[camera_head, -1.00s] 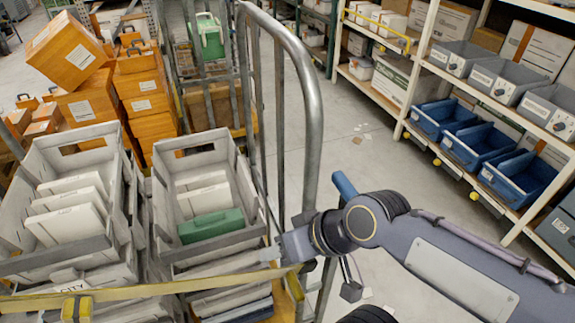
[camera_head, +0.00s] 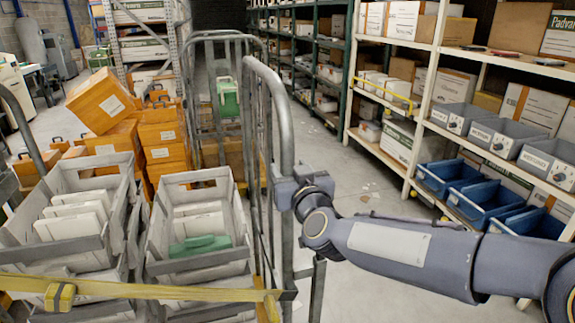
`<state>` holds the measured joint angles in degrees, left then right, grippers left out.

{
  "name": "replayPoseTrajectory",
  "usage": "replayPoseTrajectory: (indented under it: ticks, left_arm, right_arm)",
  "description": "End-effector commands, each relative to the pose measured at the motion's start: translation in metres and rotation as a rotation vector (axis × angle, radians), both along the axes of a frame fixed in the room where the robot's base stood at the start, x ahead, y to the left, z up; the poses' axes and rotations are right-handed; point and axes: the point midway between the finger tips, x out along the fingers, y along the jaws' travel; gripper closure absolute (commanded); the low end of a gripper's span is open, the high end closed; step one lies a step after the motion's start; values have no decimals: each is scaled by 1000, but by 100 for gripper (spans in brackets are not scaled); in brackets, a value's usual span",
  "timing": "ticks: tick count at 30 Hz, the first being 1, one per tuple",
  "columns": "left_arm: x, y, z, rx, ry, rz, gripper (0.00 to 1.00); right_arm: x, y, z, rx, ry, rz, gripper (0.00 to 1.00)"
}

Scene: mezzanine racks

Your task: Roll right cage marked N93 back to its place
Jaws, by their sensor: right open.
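A roll cage with a grey tubular frame (camera_head: 287,128) stands right in front of me, loaded with grey crates. No N93 mark is readable on it. My right gripper (camera_head: 284,188) is open at the cage's near right upright, below the bend of the tube. The wrist hides the fingertips in part, so I cannot tell whether the tube lies between them. My left gripper is not in view.
A yellow strap (camera_head: 150,291) crosses the cage front. Grey crates (camera_head: 205,265) hold white packs and a green item (camera_head: 200,246). Orange boxes (camera_head: 160,135) and another cage (camera_head: 215,42) stand beyond.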

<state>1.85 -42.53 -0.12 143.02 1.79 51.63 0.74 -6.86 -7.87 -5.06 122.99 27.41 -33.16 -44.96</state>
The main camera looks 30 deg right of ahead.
Motion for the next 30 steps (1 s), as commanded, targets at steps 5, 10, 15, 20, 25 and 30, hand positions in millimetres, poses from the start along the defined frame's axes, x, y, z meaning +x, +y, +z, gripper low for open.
replayPoseTrajectory:
  ticks: [5,10,15,20,25,30]
  left_arm:
    - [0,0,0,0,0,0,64]
    - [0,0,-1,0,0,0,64]
    - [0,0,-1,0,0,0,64]
    - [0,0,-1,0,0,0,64]
    - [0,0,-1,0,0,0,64]
    - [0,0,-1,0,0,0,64]
  right_arm:
    - [27,-6,0,-1,0,1,51]
    - [40,-9,0,0,0,3,51]
    - [42,-10,0,0,-1,2,51]
    - [42,-10,0,1,0,2,56]
    - [42,-10,0,1,0,2,78]
    - [42,-10,0,1,0,2,100]
